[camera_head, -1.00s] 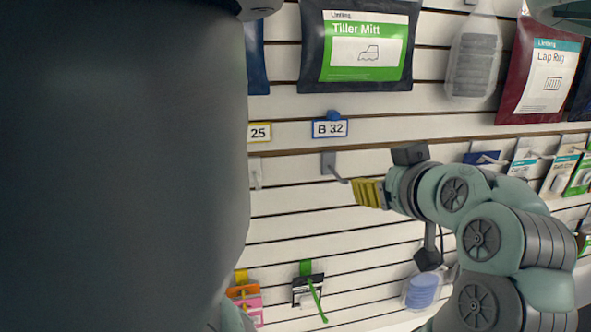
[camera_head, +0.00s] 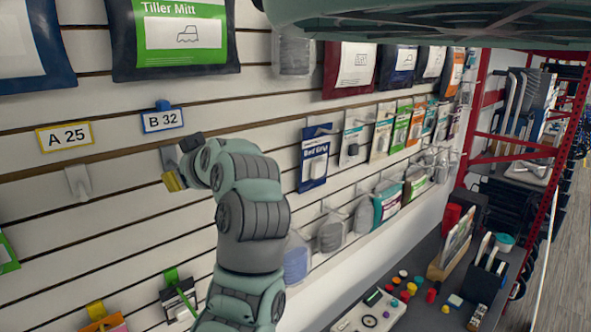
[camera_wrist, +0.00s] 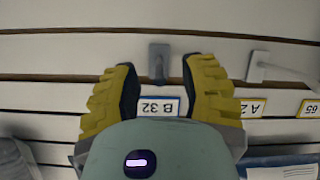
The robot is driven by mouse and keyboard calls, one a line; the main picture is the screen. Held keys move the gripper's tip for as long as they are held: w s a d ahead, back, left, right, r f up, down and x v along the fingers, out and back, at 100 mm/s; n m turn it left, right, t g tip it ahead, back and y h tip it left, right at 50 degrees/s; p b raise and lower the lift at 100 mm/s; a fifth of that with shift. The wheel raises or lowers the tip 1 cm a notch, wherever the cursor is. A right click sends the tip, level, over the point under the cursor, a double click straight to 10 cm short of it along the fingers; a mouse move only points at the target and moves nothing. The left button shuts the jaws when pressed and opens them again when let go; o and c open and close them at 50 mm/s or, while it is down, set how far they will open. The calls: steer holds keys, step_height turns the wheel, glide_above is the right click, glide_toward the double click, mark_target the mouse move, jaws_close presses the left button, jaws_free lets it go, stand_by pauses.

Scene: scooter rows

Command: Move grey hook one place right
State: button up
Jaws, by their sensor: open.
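The grey hook (camera_head: 168,157) is on the slatted wall just under the B 32 label (camera_head: 163,120) in the head view. My gripper (camera_head: 176,178) is right at it, and its yellow fingers and wrist hide most of the hook. In the wrist view, which is upside down, the grey hook (camera_wrist: 158,62) shows between the two yellow fingers of my open gripper (camera_wrist: 158,75). A gap shows on both sides of the hook. The B 32 label (camera_wrist: 158,106) also lies between the fingers there.
A white hook (camera_head: 78,182) hangs under the A 25 label (camera_head: 64,136) to the left. Bare slats lie between my gripper and a blue pack (camera_head: 313,160) on the right. A Tiller Mitt bag (camera_head: 180,40) hangs above. A counter with small items (camera_head: 385,308) stands lower right.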

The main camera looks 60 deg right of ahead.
steer(key=shift+x, duration=0.95)
jaws_close()
steer(key=shift+f, duration=0.1)
steer(key=shift+b, duration=0.55)
stand_by(0.4)
steer(key=shift+r, duration=0.4)
